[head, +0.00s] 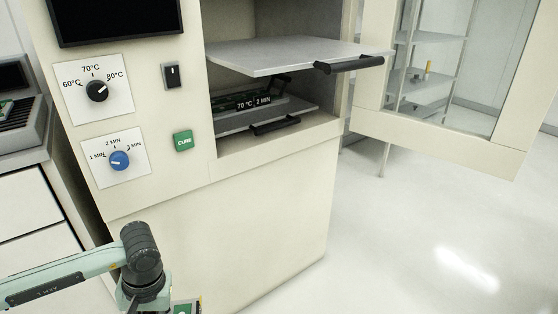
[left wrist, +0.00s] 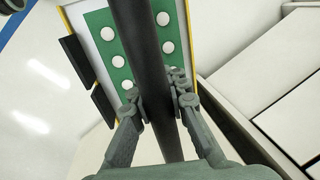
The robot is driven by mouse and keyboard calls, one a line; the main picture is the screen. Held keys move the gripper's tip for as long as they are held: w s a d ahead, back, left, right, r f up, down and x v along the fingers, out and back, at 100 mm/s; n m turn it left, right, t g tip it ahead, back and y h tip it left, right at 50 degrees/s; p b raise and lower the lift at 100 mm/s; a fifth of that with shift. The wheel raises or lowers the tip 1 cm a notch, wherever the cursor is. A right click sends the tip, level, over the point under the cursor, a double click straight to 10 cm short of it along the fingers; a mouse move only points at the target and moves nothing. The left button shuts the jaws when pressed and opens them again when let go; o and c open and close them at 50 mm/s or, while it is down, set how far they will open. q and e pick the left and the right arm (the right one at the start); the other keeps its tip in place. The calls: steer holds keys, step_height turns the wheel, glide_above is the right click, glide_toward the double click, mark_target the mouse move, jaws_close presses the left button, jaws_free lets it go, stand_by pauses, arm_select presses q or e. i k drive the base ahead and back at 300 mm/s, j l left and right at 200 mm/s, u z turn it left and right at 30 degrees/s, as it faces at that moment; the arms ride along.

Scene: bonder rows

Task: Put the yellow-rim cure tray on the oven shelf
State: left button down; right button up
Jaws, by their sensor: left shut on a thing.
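The yellow-rim tray (left wrist: 79,28) shows in the left wrist view, with a green board and several white round spots on it. A dark bar handle runs up the middle of that view. My left gripper (left wrist: 158,98) is shut on this handle. In the head view only a small corner of the tray (head: 197,304) shows at the bottom edge, below my left wrist; the gripper's fingers are out of frame. The oven's upper shelf (head: 275,55) is slid out, bare, with a black handle. My right gripper is not in view.
The lower oven shelf (head: 230,124) holds a dark item beside a 70 °C, 2 MIN label (head: 255,103). The oven door (head: 505,150) stands open at the right. The oven front has a black knob (head: 97,91), a blue knob (head: 119,160) and a green CURE button (head: 183,141). Floor at right is clear.

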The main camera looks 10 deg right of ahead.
mark_target(284, 52)
steer(key=i+l, duration=0.1)
steer(key=l, duration=0.35)
steer(key=i+l+z, duration=0.1)
steer(key=l, duration=0.3)
steer(key=i+l, duration=0.15)
steer(key=l, duration=0.3)
steer(key=i+l+z, duration=0.1)
steer(key=l, duration=0.35)
